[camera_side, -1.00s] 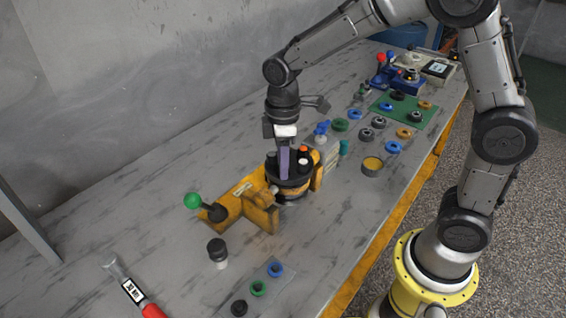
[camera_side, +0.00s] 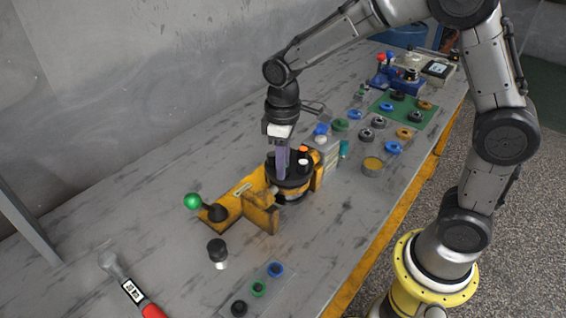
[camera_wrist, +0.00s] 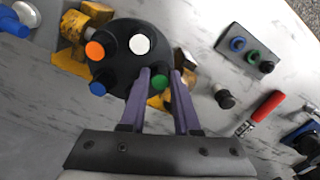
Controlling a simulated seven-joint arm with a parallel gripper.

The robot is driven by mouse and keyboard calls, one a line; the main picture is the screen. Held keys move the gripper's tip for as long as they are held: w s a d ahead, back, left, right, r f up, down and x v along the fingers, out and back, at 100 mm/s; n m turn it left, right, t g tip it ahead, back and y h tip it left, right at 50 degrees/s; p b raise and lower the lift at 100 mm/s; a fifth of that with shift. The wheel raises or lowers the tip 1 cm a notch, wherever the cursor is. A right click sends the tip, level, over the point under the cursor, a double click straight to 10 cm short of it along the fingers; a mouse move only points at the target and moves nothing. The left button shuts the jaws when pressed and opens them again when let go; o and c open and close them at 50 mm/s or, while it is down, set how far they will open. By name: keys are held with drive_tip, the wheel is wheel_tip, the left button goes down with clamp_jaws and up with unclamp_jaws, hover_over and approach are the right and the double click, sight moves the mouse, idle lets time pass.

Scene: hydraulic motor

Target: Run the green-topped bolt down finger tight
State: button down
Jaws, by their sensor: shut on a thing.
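The motor's round black top (camera_wrist: 122,66) sits in the yellow fixture (camera_side: 262,217) and carries several bolts with coloured tops. The green-topped bolt (camera_wrist: 159,82) stands at the edge of the motor nearest my gripper in the wrist view. My gripper (camera_wrist: 160,75) points down at the motor, its two purple fingers shut on either side of the green top. In the side view the fingers (camera_side: 282,174) hide this bolt. The orange bolt (camera_wrist: 95,49), white bolt (camera_wrist: 139,44) and blue bolt (camera_wrist: 98,88) stand around the same top. How deep the green bolt sits is unclear.
A lever with a green ball (camera_side: 192,201) rises at the fixture's left end. A black-and-white part (camera_side: 217,252), a red-handled tool (camera_side: 132,291) and a grey plate with rings (camera_side: 262,288) lie in front. Loose rings and a green mat (camera_side: 388,108) lie behind to the right.

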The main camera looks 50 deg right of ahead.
drive_tip(key=m, duration=0.3)
drive_tip(key=shift+m, duration=0.3)
drive_tip(key=m, duration=0.3)
drive_tip(key=c, duration=0.9)
unclamp_jaws()
drive_tip(key=shift+r, duration=2.25)
